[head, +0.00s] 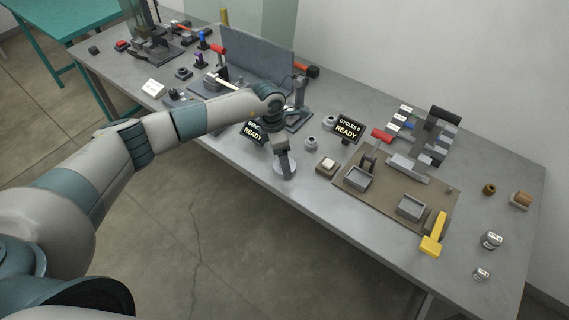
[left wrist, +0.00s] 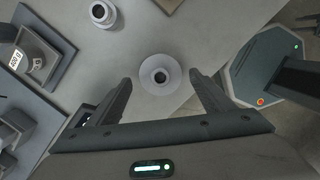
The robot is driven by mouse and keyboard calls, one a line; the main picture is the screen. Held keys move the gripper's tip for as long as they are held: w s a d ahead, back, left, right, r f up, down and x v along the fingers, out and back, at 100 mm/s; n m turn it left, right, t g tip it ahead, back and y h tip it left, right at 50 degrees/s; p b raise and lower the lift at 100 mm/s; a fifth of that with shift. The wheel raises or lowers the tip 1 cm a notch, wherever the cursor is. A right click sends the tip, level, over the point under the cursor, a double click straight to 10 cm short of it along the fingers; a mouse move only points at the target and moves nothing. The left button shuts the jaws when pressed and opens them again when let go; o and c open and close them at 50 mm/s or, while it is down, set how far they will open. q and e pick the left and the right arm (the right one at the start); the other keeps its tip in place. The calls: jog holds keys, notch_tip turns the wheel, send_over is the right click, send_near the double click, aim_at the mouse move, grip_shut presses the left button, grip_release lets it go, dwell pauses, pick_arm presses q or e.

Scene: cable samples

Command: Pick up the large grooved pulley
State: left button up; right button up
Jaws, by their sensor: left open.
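The large grooved pulley (left wrist: 160,75) is a pale round disc with a raised hub and a dark centre hole. It lies on the grey table near its front edge, and in the head view (head: 277,168) it is partly hidden by my left gripper (head: 287,168). In the left wrist view my left gripper (left wrist: 160,84) is open and empty, with one finger on each side of the pulley. The fingers seem to be above the pulley; I cannot tell if they touch it. My right gripper is not in view.
Smaller round grey parts (head: 311,143) stand to the right of the pulley. A grey fixture (head: 256,65) stands behind my arm.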

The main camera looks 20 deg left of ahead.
pick_arm(q)
jog(key=shift+w+d+f+p, duration=0.15)
jog(key=shift+f+p, duration=0.15)
jog(key=shift+f, duration=0.9)
jog(key=c, duration=1.3)
jog(key=shift+r, duration=0.2)
jog(key=shift+r+b, duration=0.25)
jog(key=shift+b, duration=0.15)
notch_tip(320, 180, up, 3)
jog(key=shift+d+r+b, duration=0.1)
jog(key=shift+d+b, duration=0.05)
jog(key=shift+b, duration=0.9)
jog(key=shift+s+d+r+b, duration=0.7)
jog(key=shift+d+r, duration=0.45)
jog(key=shift+d, duration=0.6)
jog(key=shift+s+d+r+b, duration=0.75)
jog(key=shift+d+r, duration=0.45)
jog(key=shift+d, duration=0.6)
jog(key=shift+s+d+r+b, duration=0.7)
jog(key=shift+d+r, duration=0.45)
jog(key=shift+d, duration=0.6)
